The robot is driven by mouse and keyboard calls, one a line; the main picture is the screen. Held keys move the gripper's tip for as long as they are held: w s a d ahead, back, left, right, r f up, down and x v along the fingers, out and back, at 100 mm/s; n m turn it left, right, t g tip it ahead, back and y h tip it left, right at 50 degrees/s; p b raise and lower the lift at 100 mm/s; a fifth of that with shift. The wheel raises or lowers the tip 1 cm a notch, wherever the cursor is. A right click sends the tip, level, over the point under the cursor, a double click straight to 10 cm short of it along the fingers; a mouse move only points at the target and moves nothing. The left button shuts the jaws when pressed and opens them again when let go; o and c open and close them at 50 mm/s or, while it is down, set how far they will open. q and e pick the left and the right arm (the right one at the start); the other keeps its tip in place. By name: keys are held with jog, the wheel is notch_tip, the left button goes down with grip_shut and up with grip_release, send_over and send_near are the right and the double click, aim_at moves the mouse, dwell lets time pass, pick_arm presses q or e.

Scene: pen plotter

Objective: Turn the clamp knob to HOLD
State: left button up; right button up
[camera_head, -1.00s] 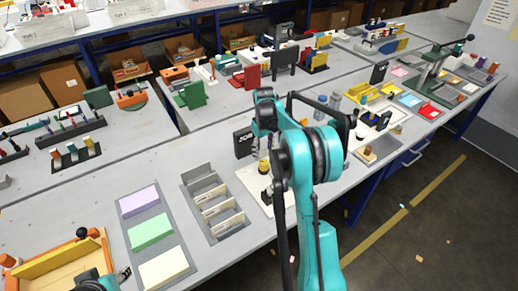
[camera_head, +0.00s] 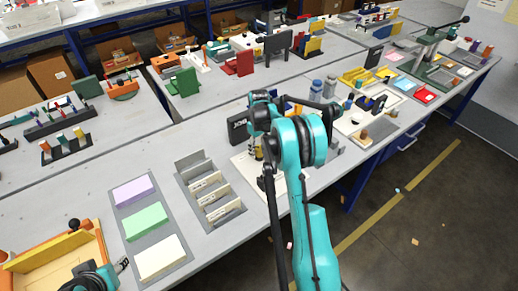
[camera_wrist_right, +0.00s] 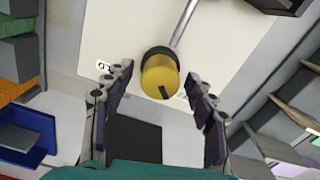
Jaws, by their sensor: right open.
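The clamp knob (camera_wrist_right: 160,77) is a round yellow cap with a dark collar and a short black mark, on a cream plate (camera_wrist_right: 105,30) with a metal rod running up from it. My right gripper (camera_wrist_right: 160,85) is open, with one finger on each side of the knob and gaps to both. In the head view the right gripper (camera_head: 256,152) is over the plate (camera_head: 241,165), and the knob is mostly hidden by my arm. My left gripper (camera_head: 123,265) is low at the left, by an orange-framed tray; its jaws are too small to read.
A black box (camera_head: 238,126) stands just behind the plate. A grey rack (camera_head: 207,190) with upright dividers and a mat (camera_head: 128,216) with purple, green and cream blocks lie to the left. The orange tray (camera_head: 60,248) is at the bottom left.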

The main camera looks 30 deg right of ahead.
jog(key=c, duration=1.2)
jog(key=shift+o, duration=0.2)
jog(key=shift+m, duration=0.5)
jog(key=m, duration=0.3)
jog(key=shift+m+p, duration=0.3)
jog(key=shift+m, duration=0.1)
jog(key=m, duration=0.4)
jog(key=shift+m, duration=0.3)
jog(key=m, duration=0.4)
jog(key=shift+d+p, duration=0.1)
jog(key=shift+p, duration=0.25)
jog(key=shift+m, duration=2.2)
